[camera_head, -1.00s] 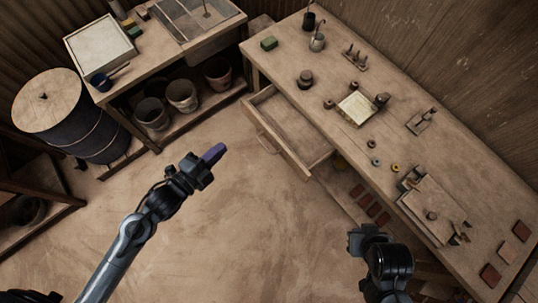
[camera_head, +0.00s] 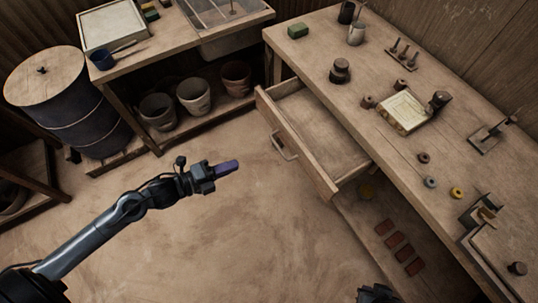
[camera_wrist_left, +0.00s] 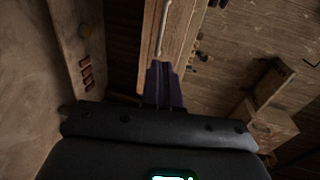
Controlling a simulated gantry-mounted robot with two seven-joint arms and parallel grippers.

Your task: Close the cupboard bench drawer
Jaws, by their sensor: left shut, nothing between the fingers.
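The bench drawer (camera_head: 304,141) is pulled out from under the long wooden bench (camera_head: 350,110), and its inside looks empty. A pale bar handle (camera_head: 284,148) is on its front. My left gripper (camera_head: 228,168) is shut and empty, in front of the drawer and to the left of the handle, with a gap between. In the left wrist view the shut purple fingers (camera_wrist_left: 163,85) point towards the drawer front (camera_wrist_left: 172,45), and the handle (camera_wrist_left: 164,25) shows just beyond the fingertips. Only a dark bit of my right arm shows at the bottom edge; its fingers are out of view.
A low shelf (camera_head: 365,225) under the bench holds several red tiles (camera_head: 394,241). A side table (camera_head: 150,55) with pots (camera_head: 194,96) below and a barrel (camera_head: 68,105) stand at the left. The floor (camera_head: 220,235) before the drawer is clear.

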